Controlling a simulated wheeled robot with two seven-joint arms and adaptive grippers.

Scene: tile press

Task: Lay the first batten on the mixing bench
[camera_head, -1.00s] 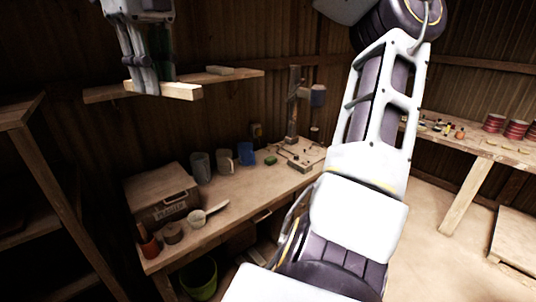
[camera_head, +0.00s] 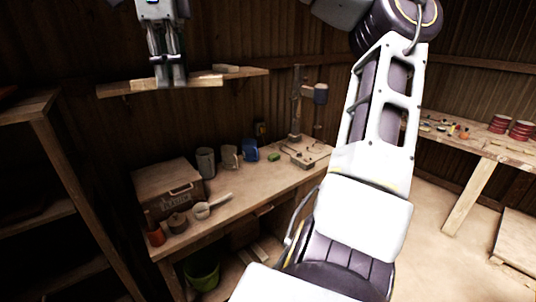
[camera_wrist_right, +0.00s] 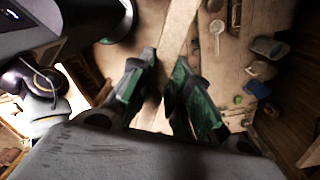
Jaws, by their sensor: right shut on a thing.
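My right gripper (camera_head: 170,82) is at the upper left of the head view, high above the bench. My left gripper is out of view.
The bench carries a crate (camera_head: 160,190), several mugs, a white ladle (camera_head: 210,208) and a drill stand (camera_head: 298,110).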

